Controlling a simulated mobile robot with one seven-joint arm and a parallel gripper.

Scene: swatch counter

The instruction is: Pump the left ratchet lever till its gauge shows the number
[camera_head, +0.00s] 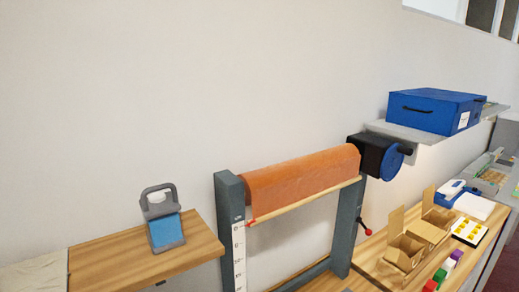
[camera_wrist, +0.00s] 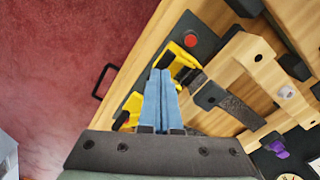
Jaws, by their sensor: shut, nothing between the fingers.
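My gripper (camera_wrist: 162,72) shows in the wrist view, its two blue fingers closed together with nothing between them. The fingertips lie over or close to a dark plate with yellow parts (camera_wrist: 182,57) and a red round knob (camera_wrist: 190,40). Another yellow part (camera_wrist: 132,108) shows just left of the fingers. A dark speckled strip (camera_wrist: 233,107) runs to the right of them. I cannot tell whether the fingers touch any of these, nor which part is the left ratchet lever. No gauge number is readable. My gripper is not in the head view.
In the wrist view, a pale wooden block (camera_wrist: 247,57) and a purple piece (camera_wrist: 275,145) lie right; a black handle (camera_wrist: 103,80) is at the wooden edge. In the head view, an orange roll (camera_head: 302,175) hangs on a frame, with open boxes (camera_head: 404,252) and a blue case (camera_head: 432,108) right.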

